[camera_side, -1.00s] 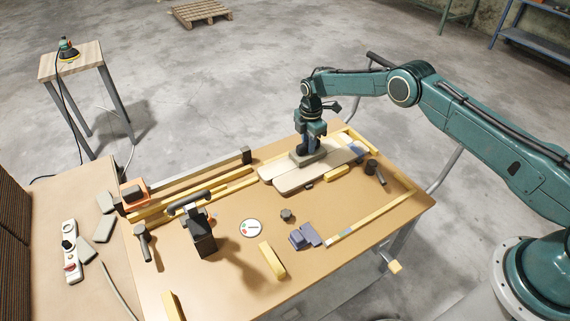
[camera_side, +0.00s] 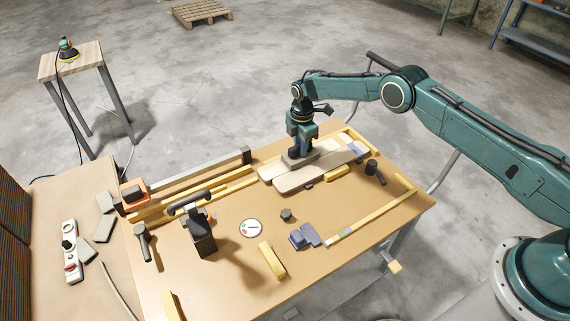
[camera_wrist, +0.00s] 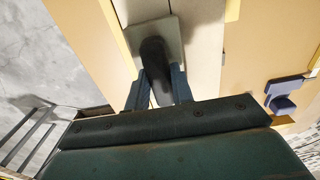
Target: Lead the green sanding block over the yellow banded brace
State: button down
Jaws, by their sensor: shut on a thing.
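My gripper (camera_side: 301,148) is shut on the dark handle of a sanding block (camera_side: 296,163). In the wrist view the block's flat grey-green base (camera_wrist: 168,30) shows beyond my fingers (camera_wrist: 158,88). The base rests on or just above the pale curved boards (camera_side: 285,182); exact contact is hard to tell. The boards lie at the table's back, side by side or overlapping. A long yellow bar with pale bands (camera_side: 370,216) lies along the table's right front. I cannot tell for sure whether this is the banded brace.
A yellow block (camera_side: 337,172) and a dark cylinder (camera_side: 371,166) stand close to the boards. Long rails (camera_side: 195,182) run along the back left.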

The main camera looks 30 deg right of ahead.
aim_at(291, 150)
jog(key=shift+s+a+f, duration=0.1)
jog(key=shift+a, duration=0.05)
jog(key=shift+a, duration=1.5)
jog(key=shift+a, duration=0.15)
jog(key=shift+a, duration=0.65)
jog(key=shift+a+f, duration=0.1)
jog(key=shift+a, duration=0.65)
jog(key=shift+s, duration=0.1)
